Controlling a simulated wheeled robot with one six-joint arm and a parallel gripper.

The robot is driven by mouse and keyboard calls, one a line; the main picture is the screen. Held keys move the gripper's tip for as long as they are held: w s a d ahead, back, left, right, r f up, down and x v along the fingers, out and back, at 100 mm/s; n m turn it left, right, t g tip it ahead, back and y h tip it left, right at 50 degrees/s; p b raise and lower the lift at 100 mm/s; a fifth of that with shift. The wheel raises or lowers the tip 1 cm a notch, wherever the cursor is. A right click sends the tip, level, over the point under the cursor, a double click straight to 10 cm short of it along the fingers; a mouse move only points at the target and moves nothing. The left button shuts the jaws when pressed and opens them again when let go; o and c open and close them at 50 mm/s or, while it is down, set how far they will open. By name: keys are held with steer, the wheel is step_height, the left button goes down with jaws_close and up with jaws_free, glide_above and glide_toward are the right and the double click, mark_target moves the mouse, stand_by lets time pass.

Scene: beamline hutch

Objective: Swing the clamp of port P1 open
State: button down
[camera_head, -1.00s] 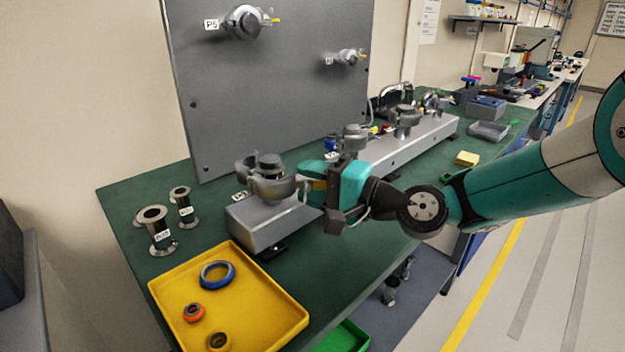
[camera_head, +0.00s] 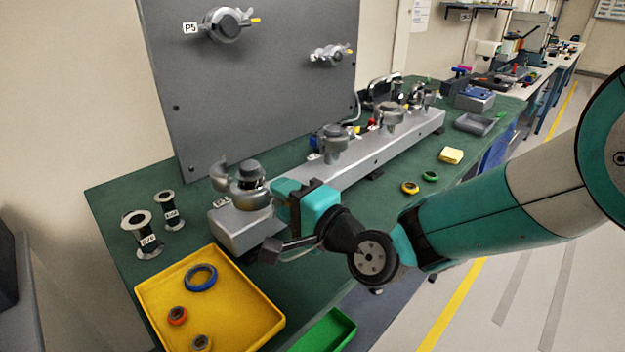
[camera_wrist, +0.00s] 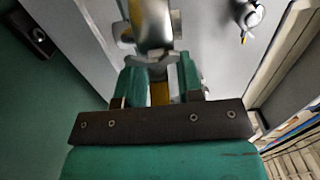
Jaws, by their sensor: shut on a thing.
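The nearest port (camera_head: 250,167), which I take as P1, stands on the front block; its small label is partly hidden and unreadable. Its metal clamp has one curved half (camera_head: 218,176) spread out to the left, apart from the port. Another curved part (camera_head: 250,187) lies near the port's front, partly hidden by my gripper. My gripper (camera_head: 282,192) is at the port's right side. In the wrist view my gripper (camera_wrist: 160,88) is shut on a yellow piece (camera_wrist: 160,93), by its look the clamp's handle, below the metal clamp (camera_wrist: 153,30).
A yellow tray (camera_head: 262,318) with several rings lies in front of the block. Two labelled metal spools (camera_head: 142,238) stand at left. More ports run along the long grey block (camera_head: 360,155) behind. A grey panel (camera_head: 250,90) rises at the back. A green tray (camera_head: 335,328) is low in front.

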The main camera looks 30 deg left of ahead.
steer(key=c, duration=1.1)
jaws_free()
steer(key=shift+d, duration=0.1)
steer(key=b+v, duration=0.8)
steer(key=v, duration=0.9)
steer(key=shift+s+d, duration=0.1)
steer(key=shift+d, duration=0.05)
steer(key=shift+r, duration=0.1)
